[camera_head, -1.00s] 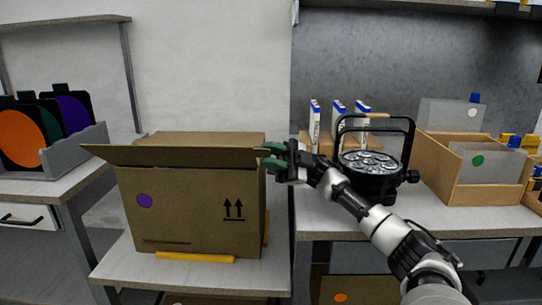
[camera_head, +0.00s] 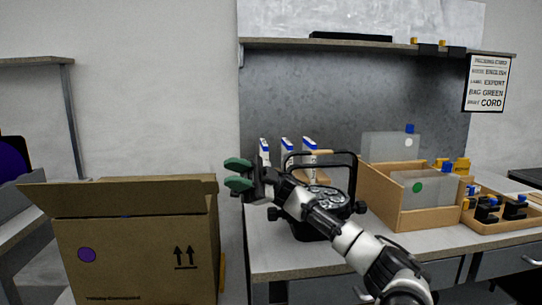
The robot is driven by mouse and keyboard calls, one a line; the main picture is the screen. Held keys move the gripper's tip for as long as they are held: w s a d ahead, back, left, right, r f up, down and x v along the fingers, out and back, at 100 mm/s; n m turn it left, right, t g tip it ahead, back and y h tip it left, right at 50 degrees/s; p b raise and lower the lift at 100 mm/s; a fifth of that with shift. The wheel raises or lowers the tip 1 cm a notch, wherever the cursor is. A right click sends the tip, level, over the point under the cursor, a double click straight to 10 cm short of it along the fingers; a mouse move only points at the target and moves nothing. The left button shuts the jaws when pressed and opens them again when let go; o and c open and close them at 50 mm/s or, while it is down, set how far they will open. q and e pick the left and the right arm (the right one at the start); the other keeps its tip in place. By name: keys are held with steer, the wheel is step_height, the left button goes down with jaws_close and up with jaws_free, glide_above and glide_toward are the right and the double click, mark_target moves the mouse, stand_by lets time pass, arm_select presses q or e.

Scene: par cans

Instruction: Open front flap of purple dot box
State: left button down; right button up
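The purple dot box (camera_head: 135,255) is a brown cardboard carton at the lower left, with a purple dot (camera_head: 87,255) and two up arrows on its front. Its front flap (camera_head: 120,197) is folded outward and slants over the top of the front face. My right gripper (camera_head: 237,174) has green fingertips, spread apart with nothing between them. It is in the air to the right of the box's top right corner, apart from the flap. My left gripper is not in view.
A black par can (camera_head: 318,208) stands on the right bench behind my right arm. A wooden crate (camera_head: 408,217) with clear sheets and a tray (camera_head: 503,221) of small parts stand further right. A shelf (camera_head: 370,45) runs above the bench.

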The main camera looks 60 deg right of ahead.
steer(key=s+d+r, duration=0.2)
steer(key=s+r, duration=0.2)
steer(key=s, duration=0.3)
steer(key=shift+s+r+b, duration=0.3)
steer(key=shift+r, duration=0.1)
stand_by(0.5)
